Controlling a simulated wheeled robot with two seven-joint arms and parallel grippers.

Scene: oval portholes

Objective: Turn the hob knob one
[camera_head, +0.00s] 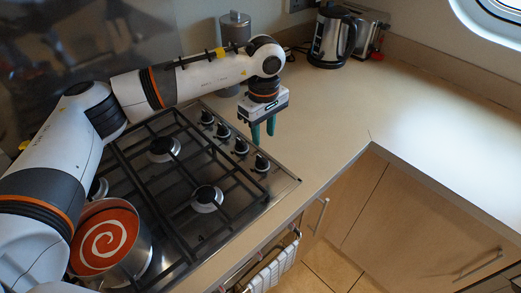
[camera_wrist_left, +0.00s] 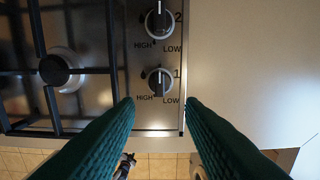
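Hob knob one (camera_wrist_left: 160,82) is a round black and silver knob, marked 1, with HIGH and LOW printed below it. In the head view it is the knob closest to the front corner (camera_head: 261,162) of the steel hob. Knob two (camera_wrist_left: 159,22) sits beyond it in the row. My left gripper (camera_head: 263,132) points down above the knob end of the hob. Its green fingers are apart and empty. In the left wrist view the fingertips (camera_wrist_left: 158,105) frame the area just in front of knob one, with nothing between them. My right gripper is out of view.
Black grates (camera_head: 178,180) cover the burners. A kettle (camera_head: 330,38) and a grey canister (camera_head: 235,30) stand at the back. The worktop (camera_head: 430,120) to the right is clear.

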